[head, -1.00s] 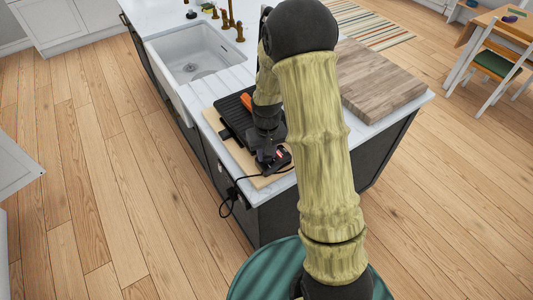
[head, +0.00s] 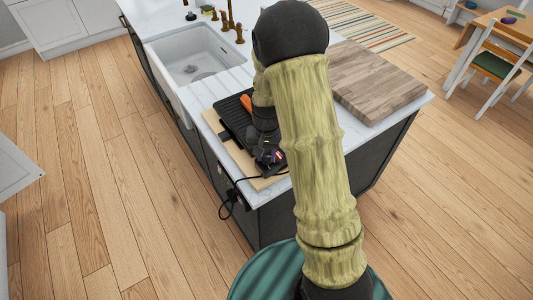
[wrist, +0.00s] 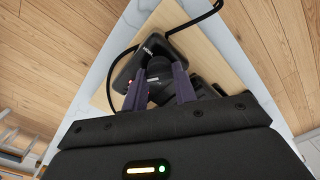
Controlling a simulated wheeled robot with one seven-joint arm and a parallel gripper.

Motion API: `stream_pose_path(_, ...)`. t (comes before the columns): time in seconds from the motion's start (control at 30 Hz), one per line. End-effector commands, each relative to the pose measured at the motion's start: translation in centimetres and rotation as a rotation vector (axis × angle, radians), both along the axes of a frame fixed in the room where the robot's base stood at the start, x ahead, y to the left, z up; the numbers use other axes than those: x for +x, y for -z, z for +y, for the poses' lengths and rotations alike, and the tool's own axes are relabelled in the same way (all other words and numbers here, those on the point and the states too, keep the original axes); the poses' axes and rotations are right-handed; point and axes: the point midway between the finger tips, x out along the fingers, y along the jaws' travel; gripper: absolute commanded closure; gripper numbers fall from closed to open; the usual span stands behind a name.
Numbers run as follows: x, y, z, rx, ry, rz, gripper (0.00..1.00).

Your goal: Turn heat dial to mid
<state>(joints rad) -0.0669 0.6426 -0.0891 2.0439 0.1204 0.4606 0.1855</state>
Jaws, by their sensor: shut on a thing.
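A black electric grill (head: 232,112) with a ridged plate lies on a pale board at the counter's near corner. Its heat dial (wrist: 159,71) is a dark knob on the control box (wrist: 150,50), seen in the wrist view between my two fingers. My gripper (wrist: 158,84) is closed around the dial from both sides; it also shows in the head view (head: 268,157), partly hidden by my arm. Small red lights show beside the left finger. The dial's marking and exact setting cannot be made out.
An orange carrot (head: 246,102) lies on the grill. A black power cord (head: 234,190) hangs over the counter edge. A white sink (head: 190,62) is at the left and a wooden chopping block (head: 375,82) at the right.

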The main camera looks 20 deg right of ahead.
Motion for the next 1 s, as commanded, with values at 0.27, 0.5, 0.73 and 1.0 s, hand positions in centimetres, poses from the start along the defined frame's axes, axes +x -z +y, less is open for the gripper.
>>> stream_pose_path(0.27,0.1,-0.1,0.0,0.000,-0.001,-0.004,0.51)
stream_pose_path(0.5,0.1,-0.2,0.0,0.000,-0.001,-0.003,0.51)
stream_pose_path(0.73,0.1,-2.2,0.0,0.000,-0.001,-0.005,0.51)
stream_pose_path(1.0,0.2,-7.3,0.0,0.001,-0.002,-0.009,0.51)
